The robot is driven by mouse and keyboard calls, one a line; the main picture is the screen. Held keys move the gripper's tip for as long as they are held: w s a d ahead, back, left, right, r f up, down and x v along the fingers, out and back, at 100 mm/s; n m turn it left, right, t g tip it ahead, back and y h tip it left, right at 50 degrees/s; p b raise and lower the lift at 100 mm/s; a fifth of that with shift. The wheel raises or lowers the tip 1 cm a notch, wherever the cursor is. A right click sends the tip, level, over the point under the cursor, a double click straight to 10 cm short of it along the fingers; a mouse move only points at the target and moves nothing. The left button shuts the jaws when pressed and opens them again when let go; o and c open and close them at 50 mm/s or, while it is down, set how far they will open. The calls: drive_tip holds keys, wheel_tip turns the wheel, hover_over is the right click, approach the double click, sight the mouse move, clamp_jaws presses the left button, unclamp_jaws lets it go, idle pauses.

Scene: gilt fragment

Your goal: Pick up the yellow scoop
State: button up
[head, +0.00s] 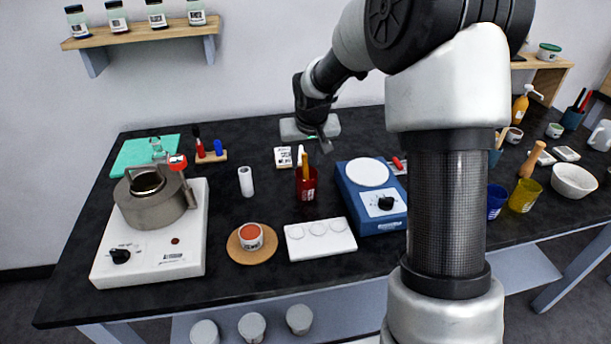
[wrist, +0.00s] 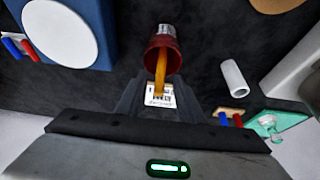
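The yellow scoop (head: 305,168) stands in a red cup (head: 307,188) near the middle of the black table, with its handle up. A pale thin item also sticks up from the cup in the head view. In the wrist view the scoop's handle (wrist: 160,72) rises from the red cup (wrist: 163,50) toward my gripper (wrist: 160,84). The two dark fingers are apart, one on each side of the handle in the picture, and hold nothing. In the head view my gripper (head: 321,146) is above and behind the cup. The scoop's lower end is hidden in the cup.
A blue device (head: 372,219) with a round white plate stands close right of the cup. A white tray (head: 320,240) is in front, and a white cylinder (head: 246,182) is to the left. A hotplate (head: 150,262) with a grey pot (head: 152,211) is at far left.

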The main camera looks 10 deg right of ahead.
sight(306, 169)
clamp_jaws()
wheel_tip(306, 169, up, 10)
drive_tip(key=p, duration=0.1)
idle(0.5)
